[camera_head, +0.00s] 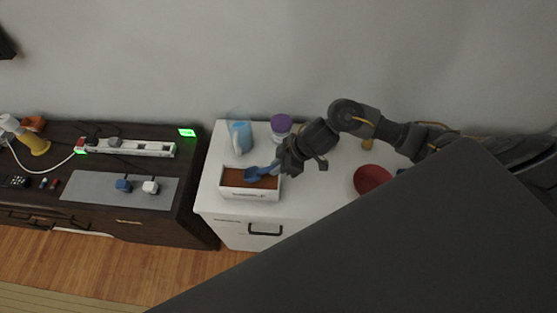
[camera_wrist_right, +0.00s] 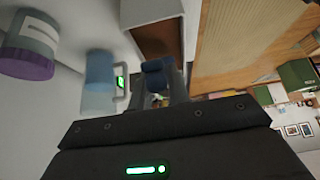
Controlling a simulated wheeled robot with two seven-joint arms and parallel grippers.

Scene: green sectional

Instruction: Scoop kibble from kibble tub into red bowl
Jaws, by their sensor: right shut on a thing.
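The kibble tub (camera_head: 249,194) is a white open box with brown kibble, on the white cabinet. A blue scoop (camera_head: 257,173) reaches over the tub, its head at the kibble; I cannot tell how deep it sits. My right gripper (camera_head: 279,165) is shut on the scoop's handle at the tub's right edge. The right wrist view shows the blue scoop (camera_wrist_right: 156,76) between the fingers (camera_wrist_right: 166,88), with the tub (camera_wrist_right: 188,32) beyond. The red bowl (camera_head: 371,180) stands right of the tub, below my right forearm; its inside looks empty. My left gripper is not in view.
A blue container (camera_head: 241,137) and a purple-lidded jar (camera_head: 281,125) stand behind the tub. A small yellowish object (camera_head: 367,144) is near my right arm. A dark cabinet (camera_head: 196,160) with a power strip (camera_head: 135,148) stands left. The white top between tub and bowl is clear.

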